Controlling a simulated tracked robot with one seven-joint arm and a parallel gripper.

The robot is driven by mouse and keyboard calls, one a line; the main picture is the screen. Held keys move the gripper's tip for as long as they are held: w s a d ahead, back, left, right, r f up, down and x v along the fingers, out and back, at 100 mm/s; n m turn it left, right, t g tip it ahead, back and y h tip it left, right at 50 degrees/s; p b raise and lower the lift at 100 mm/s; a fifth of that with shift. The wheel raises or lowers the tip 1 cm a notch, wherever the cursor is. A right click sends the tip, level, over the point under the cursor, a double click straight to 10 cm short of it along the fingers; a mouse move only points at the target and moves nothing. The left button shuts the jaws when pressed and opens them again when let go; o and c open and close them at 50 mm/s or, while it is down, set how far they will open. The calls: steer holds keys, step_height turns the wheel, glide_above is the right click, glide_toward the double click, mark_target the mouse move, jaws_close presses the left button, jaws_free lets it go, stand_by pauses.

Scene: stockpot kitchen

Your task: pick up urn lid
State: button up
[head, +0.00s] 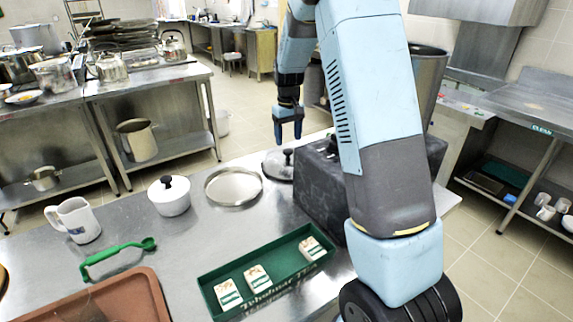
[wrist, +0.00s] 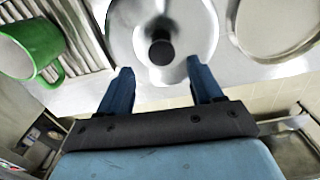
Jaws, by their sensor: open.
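The urn lid (head: 271,167) is a round silver metal lid with a black knob, lying on the steel counter beside a round metal tray. In the wrist view the lid (wrist: 190,30) shows at the top middle, its black knob facing the camera. My gripper (head: 288,137) is open and empty, with blue fingers pointing down above the lid in the head view. In the wrist view my gripper (wrist: 160,82) has its two fingers apart, with the knob between their lines and beyond the tips. The lid's far edge is cut off in the wrist view.
The round tray (head: 233,201) and a white pot with a black-knobbed lid (head: 170,203) stand left of the lid. A dark box (head: 318,190) is close on its right. A green tray (head: 285,289) holds small packets. A green mug (wrist: 30,45) shows in the wrist view.

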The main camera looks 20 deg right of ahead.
mark_target(288, 151)
steer(key=shift+s+a+f, duration=0.1)
steer(key=shift+s+f, duration=0.05)
steer(key=shift+f, duration=3.15)
steer(key=c, duration=1.2)
steer(key=shift+r, duration=0.1)
